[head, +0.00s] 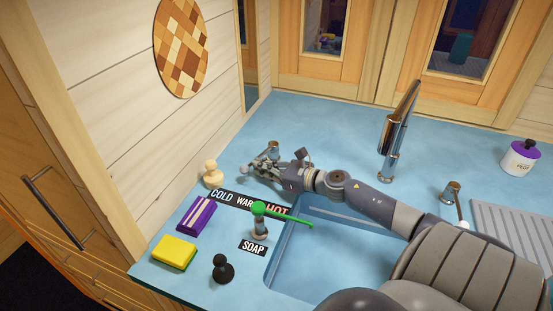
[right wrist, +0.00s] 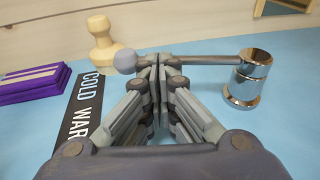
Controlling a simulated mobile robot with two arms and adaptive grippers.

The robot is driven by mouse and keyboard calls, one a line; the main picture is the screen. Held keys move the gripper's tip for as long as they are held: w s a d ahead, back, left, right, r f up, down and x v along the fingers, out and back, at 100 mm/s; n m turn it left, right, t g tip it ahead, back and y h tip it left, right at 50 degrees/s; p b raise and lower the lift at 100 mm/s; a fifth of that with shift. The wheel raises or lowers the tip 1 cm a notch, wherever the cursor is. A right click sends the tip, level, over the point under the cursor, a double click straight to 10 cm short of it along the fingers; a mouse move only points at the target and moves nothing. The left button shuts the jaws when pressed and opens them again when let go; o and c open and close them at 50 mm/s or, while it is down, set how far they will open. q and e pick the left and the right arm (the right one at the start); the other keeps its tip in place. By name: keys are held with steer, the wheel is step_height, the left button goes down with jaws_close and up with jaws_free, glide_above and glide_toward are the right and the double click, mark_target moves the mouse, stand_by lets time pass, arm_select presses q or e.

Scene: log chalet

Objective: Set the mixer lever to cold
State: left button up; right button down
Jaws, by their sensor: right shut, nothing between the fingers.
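The mixer is a chrome cylinder (right wrist: 248,82) on the blue counter; its top also shows in the head view (head: 273,147). Its thin lever (right wrist: 212,59) points left in the right wrist view and ends in a grey ball knob (right wrist: 125,61), seen also in the head view (head: 244,168). A black label strip (head: 237,200) reads COLD, WARM, HOT; the knob lies near its COLD end. My right gripper (right wrist: 155,64) is shut and empty, its fingertips at the lever between knob and cylinder, hiding part of it. Contact is hard to tell. My left gripper is not in view.
A green-spouted soap dispenser (head: 260,224) stands beside the sink (head: 312,268). A wooden peg-shaped piece (head: 212,174), purple block (head: 196,215), yellow sponge (head: 174,252) and black knob (head: 222,269) stand left. A tall chrome faucet (head: 391,160) rises behind my right arm.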

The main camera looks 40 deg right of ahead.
steer(key=shift+x, duration=0.9)
steer(key=shift+r+b+x, duration=0.1)
steer(key=shift+b+x, duration=0.3)
steer(key=shift+x, duration=0.2)
steer(key=shift+r+b+x, duration=0.15)
steer(key=shift+b+x, duration=0.2)
steer(key=shift+x, duration=0.3)
steer(key=shift+w+r, duration=0.1)
